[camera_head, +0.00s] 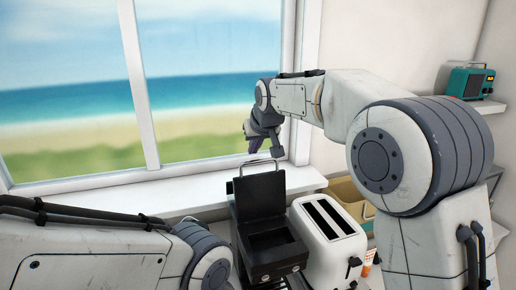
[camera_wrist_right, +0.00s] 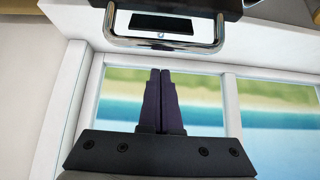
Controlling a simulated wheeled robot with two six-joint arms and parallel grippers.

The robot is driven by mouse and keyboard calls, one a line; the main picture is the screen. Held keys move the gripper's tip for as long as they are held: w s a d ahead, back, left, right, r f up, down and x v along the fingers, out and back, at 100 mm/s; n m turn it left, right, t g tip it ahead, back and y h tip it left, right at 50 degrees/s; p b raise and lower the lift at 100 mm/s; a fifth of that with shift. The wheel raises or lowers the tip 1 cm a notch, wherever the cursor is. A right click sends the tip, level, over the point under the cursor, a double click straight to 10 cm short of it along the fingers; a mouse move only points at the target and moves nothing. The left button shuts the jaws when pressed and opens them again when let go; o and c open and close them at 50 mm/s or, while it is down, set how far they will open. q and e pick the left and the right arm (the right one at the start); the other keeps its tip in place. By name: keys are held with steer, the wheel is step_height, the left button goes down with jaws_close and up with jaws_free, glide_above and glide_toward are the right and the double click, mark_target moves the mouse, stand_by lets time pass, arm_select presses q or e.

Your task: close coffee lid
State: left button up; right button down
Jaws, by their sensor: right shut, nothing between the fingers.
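The black coffee machine (camera_head: 270,249) stands on the counter at the lower middle of the head view. Its lid (camera_head: 261,194) is open and stands about upright, with a metal handle (camera_head: 258,162) at its top edge. My right gripper (camera_head: 265,147) is by the window, close to the handle and lid top. In the right wrist view the fingers (camera_wrist_right: 160,72) are shut and empty, pointing toward the metal handle (camera_wrist_right: 165,46). A gap shows in that picture between fingertips and handle. My left arm enters at lower left; its gripper is out of frame.
A white toaster (camera_head: 329,234) stands right beside the coffee machine. A tan box (camera_head: 347,190) is behind the toaster. The window and its sill (camera_head: 190,194) lie behind. A teal radio-like device (camera_head: 470,82) sits on a shelf at upper right.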

steer(key=shift+s+d+f+p, duration=0.1)
steer(key=shift+s+d+p, duration=0.15)
steer(key=shift+s, duration=0.7)
steer(key=shift+s+d+p, duration=0.15)
steer(key=shift+s+d, duration=0.2)
steer(key=shift+s, duration=0.55)
steer(key=shift+a, duration=0.1)
